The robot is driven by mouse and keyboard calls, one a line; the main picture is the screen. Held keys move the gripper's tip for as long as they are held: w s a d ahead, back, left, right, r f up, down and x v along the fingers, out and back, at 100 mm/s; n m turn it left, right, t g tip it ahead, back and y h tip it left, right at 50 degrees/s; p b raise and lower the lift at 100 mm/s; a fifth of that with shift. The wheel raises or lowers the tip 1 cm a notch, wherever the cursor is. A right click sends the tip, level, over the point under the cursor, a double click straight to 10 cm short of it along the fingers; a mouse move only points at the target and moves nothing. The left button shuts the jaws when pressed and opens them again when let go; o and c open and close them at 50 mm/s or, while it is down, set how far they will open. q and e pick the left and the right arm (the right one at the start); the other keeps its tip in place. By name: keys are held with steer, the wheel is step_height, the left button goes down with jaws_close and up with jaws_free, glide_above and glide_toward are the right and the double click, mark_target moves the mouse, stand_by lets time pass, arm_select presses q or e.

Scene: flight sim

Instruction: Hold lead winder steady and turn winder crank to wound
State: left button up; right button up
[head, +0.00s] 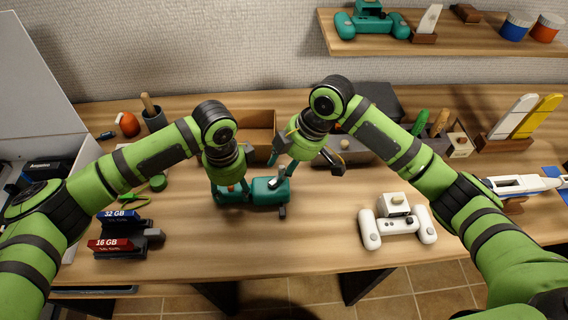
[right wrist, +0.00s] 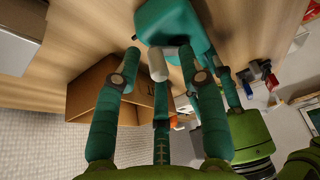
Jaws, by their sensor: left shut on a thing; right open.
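The teal lead winder (head: 262,192) sits on the desk in the middle of the head view. My left gripper (head: 228,192) is shut on the left part of its body. My right gripper (head: 295,164) is open above the winder's right end. In the right wrist view, a pale cylindrical knob, apparently the crank handle (right wrist: 158,64), stands between the open fingers of my right gripper (right wrist: 158,68), with the teal winder body (right wrist: 176,24) just beyond. I cannot tell whether the fingers touch the knob. The crank's arm is mostly hidden.
An open cardboard box (head: 257,123) stands behind the winder. A white controller (head: 397,226) lies to the right. Memory modules on dark stands (head: 118,244) are at the front left. The desk between winder and controller is clear.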

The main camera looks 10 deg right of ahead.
jaws_close()
steer(key=shift+s+a, duration=0.1)
steer(key=shift+s, duration=0.05)
arm_select(q)
steer(key=shift+d, duration=0.1)
arm_select(e)
steer(key=m, duration=0.2)
steer(key=s+m+t, duration=0.1)
steer(key=m, duration=0.1)
steer(key=shift+s+t, duration=0.15)
steer(key=shift+t, duration=0.15)
arm_select(q)
steer(key=shift+d, duration=0.1)
arm_select(e)
steer(key=shift+s+r+m+t+h, duration=0.1)
steer(key=shift+s+m+t+h, duration=0.2)
steer(key=shift+m, duration=0.65)
steer(key=shift+s+m+t+h, duration=0.2)
steer(key=shift+m+t+h, duration=0.1)
steer(key=shift+m, duration=0.65)
jaws_free()
